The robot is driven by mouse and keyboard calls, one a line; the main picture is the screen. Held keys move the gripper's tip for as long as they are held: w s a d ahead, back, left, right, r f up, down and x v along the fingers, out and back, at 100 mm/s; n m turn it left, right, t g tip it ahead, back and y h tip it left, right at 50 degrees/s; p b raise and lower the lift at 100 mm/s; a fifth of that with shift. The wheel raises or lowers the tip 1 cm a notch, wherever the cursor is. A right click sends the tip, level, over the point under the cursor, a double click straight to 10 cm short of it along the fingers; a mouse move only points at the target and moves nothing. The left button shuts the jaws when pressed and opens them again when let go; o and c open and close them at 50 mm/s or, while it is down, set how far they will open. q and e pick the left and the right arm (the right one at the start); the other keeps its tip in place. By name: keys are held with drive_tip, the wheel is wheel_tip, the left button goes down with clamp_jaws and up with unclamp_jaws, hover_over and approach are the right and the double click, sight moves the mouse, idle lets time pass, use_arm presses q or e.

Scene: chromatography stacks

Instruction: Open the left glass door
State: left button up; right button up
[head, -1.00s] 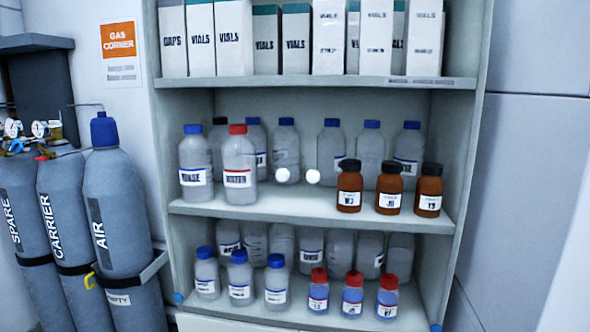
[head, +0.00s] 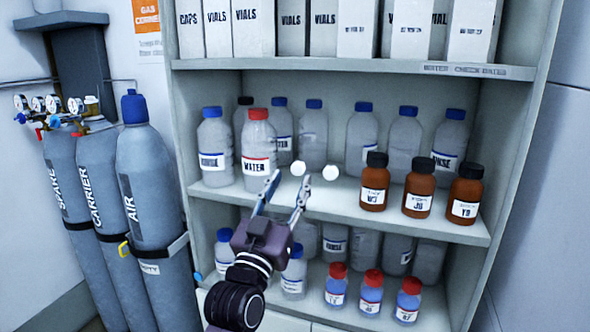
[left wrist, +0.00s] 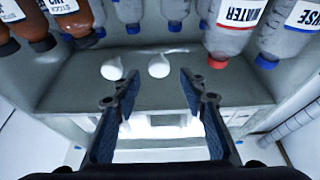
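The left glass door (head: 235,95) is a clear, barely visible pane over the left part of the cabinet. Its round white knob (head: 298,168) sits beside the right door's knob (head: 331,172), and the doors look closed. In the upside-down left wrist view, the left door's knob (left wrist: 159,67) is right of the other knob (left wrist: 111,69). My left gripper (head: 291,181) is open and empty, its fingers pointing up toward the knobs, just below and left of them. In the wrist view the left gripper (left wrist: 158,76) has its fingers apart, with no contact visible. My right gripper is not seen.
The cabinet holds clear bottles, a red-capped water bottle (head: 258,145) and brown bottles (head: 417,195) behind the glass. Vial boxes (head: 305,28) stand on the upper shelf. Gas cylinders (head: 150,185) stand close by at the left. The right wall is bare.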

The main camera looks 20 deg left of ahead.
sight(297, 170)
use_arm(q)
drive_tip(key=shift+p+x, duration=0.35)
drive_tip(key=shift+x, duration=1.2)
drive_tip(key=shift+c, duration=0.2)
clamp_jaws()
